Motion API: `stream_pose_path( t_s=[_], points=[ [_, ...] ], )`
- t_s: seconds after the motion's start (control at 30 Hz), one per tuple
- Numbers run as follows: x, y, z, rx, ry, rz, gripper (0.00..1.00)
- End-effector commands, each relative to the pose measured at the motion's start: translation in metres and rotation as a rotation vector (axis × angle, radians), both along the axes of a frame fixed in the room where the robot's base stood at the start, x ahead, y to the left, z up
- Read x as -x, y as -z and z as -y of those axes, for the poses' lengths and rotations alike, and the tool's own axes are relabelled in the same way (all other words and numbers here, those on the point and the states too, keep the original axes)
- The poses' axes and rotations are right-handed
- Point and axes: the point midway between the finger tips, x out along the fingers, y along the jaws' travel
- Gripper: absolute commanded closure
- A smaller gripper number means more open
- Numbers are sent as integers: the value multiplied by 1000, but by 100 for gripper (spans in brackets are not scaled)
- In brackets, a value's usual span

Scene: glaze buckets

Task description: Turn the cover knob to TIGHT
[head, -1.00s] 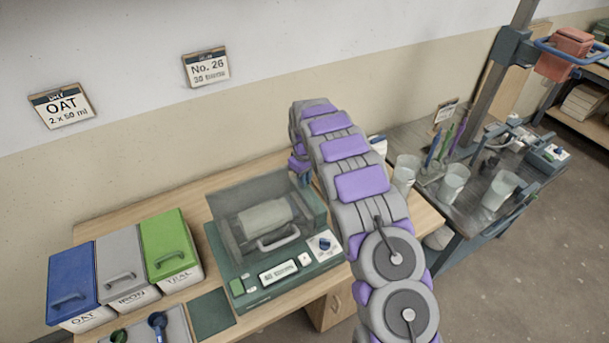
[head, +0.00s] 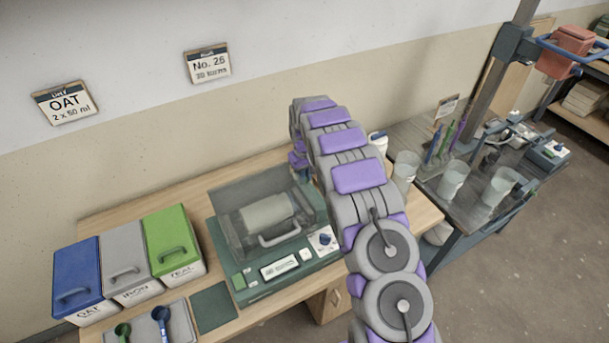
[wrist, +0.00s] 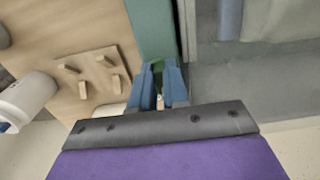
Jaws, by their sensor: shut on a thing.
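The green machine (head: 222,238) stands on the wooden bench with its clear grey cover (head: 236,194) down over a pale jar (head: 265,212). My gripper (head: 303,174) is at the machine's far right corner, mostly hidden behind my arm. In the wrist view its blue fingers (wrist: 160,72) are close together beside the green edge and the grey cover. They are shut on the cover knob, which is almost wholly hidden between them. No TIGHT mark can be read. A blue dial (head: 324,239) sits on the machine's front panel, apart from my gripper.
Blue, grey and green bins (head: 175,246) stand left of the machine, with a scoop tray (head: 178,325) in front. A pegged wooden board (wrist: 97,75) and a white container (wrist: 28,100) lie near my gripper. Clear beakers (head: 453,180) stand on the dark table at right.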

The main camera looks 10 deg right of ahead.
Motion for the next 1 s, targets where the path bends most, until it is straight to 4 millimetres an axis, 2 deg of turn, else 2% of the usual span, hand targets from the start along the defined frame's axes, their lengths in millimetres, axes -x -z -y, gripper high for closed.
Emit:
stream_pose_path(
  t_s=[0.03,0.07,0.17,0.4,0.57,1.0],
  points=[
    [-2,-2,0,0,0,7,100],
    [-2,-2,0,0,0,7,82],
    [-2,-2,0,-1,-1,5,74],
    [-1,-1,0,0,-7,2,74],
    [0,1,1,1,-77,1,74],
    [-4,3,5,0,-555,3,74]
  ],
)
